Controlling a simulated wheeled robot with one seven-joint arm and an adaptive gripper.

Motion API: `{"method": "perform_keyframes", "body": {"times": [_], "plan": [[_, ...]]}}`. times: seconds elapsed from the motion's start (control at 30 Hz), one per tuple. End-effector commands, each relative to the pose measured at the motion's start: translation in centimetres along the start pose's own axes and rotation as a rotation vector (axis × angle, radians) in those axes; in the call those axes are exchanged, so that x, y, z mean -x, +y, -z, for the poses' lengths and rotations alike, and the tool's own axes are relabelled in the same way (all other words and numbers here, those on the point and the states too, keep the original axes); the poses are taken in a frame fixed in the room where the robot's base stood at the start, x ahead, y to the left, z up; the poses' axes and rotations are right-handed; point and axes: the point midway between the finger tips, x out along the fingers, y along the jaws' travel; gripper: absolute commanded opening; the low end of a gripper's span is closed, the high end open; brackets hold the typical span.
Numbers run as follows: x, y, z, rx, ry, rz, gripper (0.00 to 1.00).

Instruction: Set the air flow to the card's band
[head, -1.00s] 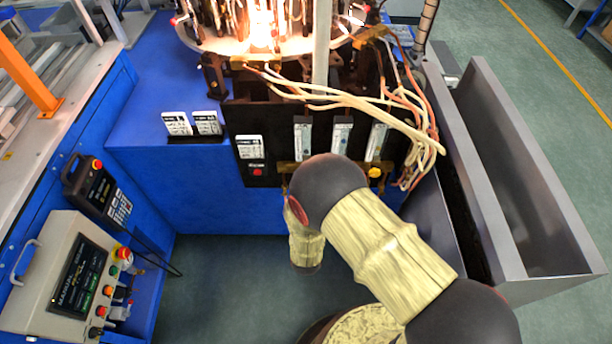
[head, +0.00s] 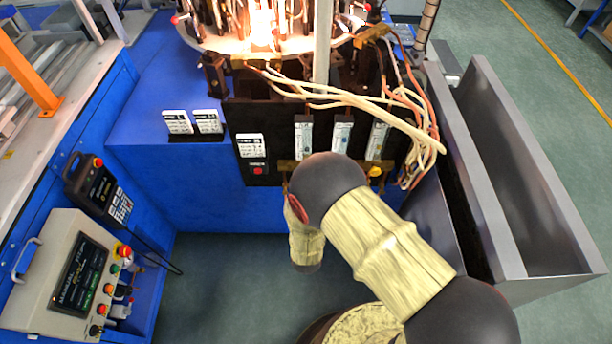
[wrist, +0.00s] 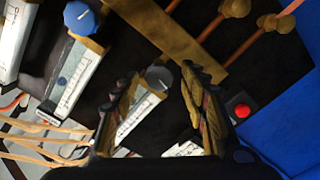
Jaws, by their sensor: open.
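Three flowmeter tubes stand in a row on the black panel: a left one (head: 303,137), a middle one (head: 342,135) and a right one (head: 378,141) with a yellow knob (head: 375,172). The wrist view shows a grey knob (wrist: 158,77) and a blue knob (wrist: 80,17) at the ends of two tubes. My gripper (wrist: 162,74) is open, its fingers on either side of the grey knob; I cannot tell whether they touch it. In the head view my arm hides the gripper and these two knobs. A white card (head: 250,146) is left of the tubes; its print is unreadable.
A red button (head: 258,170) sits under the card and shows in the wrist view (wrist: 242,111). Two more cards (head: 192,122) stand on the blue bench. Pale hoses (head: 350,100) cross above the tubes. A flame burner (head: 262,35) glows behind. A grey bin (head: 530,180) is right.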

Motion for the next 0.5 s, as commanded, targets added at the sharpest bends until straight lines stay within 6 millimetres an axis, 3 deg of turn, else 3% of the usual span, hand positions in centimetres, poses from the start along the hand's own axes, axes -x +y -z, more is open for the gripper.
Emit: {"method": "perform_keyframes", "body": {"times": [0.27,0.5], "plan": [[0.9,-0.1,0.0,0.000,0.000,0.002,0.44],[5.3,-0.2,0.1,0.002,0.003,0.005,0.44]]}}
